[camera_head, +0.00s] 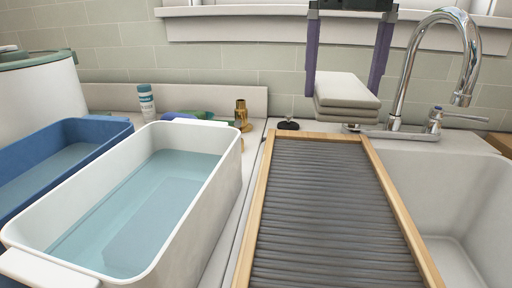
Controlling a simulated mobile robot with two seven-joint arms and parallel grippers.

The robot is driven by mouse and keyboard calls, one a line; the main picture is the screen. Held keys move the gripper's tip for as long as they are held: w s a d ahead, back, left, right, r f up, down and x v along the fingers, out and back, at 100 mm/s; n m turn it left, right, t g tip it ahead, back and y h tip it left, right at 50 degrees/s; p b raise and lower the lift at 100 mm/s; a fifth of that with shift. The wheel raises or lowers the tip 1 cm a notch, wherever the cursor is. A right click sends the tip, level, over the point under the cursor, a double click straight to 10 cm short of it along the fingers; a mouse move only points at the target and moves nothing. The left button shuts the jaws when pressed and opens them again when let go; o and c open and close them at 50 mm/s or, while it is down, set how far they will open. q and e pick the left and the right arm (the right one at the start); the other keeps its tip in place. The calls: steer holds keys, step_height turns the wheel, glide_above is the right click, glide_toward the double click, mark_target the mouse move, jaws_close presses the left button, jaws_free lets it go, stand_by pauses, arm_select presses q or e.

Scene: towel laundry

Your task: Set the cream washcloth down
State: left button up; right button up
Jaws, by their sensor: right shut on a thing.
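The cream washcloth (346,90) is folded into a thick stack of layers. My right gripper (343,94) comes down from the top of the view, with one purple finger at each side of the cloth. It is shut on the cloth and holds it level. The cloth appears above the far end of the ribbed washboard (325,205), just left of the faucet. How high it hangs is hard to tell. My left gripper is not in view.
A white tub (230,160) of water stands left of the washboard, with a blue tub (103,128) of water beyond it. The chrome faucet (403,80) and sink (455,190) are on the right. A bottle (147,101) and brass fitting (242,114) stand at the back.

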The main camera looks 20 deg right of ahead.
mark_target(325, 186)
step_height(325, 186, down, 14)
steer(key=shift+r+b, duration=0.2)
steer(key=shift+b, duration=0.3)
steer(key=shift+f, duration=0.1)
steer(key=shift+f, duration=0.1)
steer(key=o, duration=1.2)
steer(key=shift+c, duration=0.2)
step_height(325, 186, up, 12)
steer(key=shift+r+p, duration=0.25)
steer(key=shift+p, duration=0.35)
